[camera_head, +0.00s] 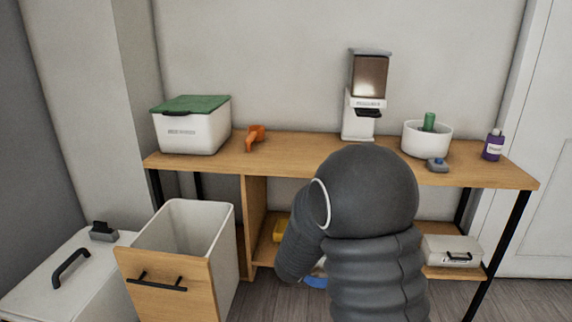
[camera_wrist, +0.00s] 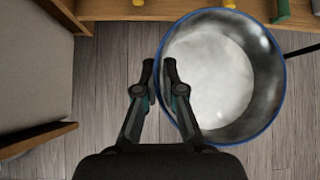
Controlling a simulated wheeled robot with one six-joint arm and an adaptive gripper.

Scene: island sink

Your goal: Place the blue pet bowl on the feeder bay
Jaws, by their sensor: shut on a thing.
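The blue pet bowl, with a blue rim and a pale grey inside (camera_wrist: 222,75), fills the right of the wrist view. My gripper (camera_wrist: 158,68) is shut on the bowl's left rim, one finger outside and one inside. In the head view my arm hides the gripper and most of the bowl; only a small blue piece of the bowl (camera_head: 315,282) shows low beside the arm. The bowl is over the wooden floor; its height above it is unclear. A white feeder with a brown hopper (camera_head: 368,76) stands at the back of the bench; the bay is not clearly visible.
The wooden bench (camera_head: 300,152) holds a green-lidded bin (camera_head: 190,135), an orange item (camera_head: 254,136), a white tub (camera_head: 427,143) and a purple bottle (camera_head: 493,146). An open drawer bin (camera_head: 150,282) juts out at left. A lower shelf (camera_head: 262,252) lies beneath.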

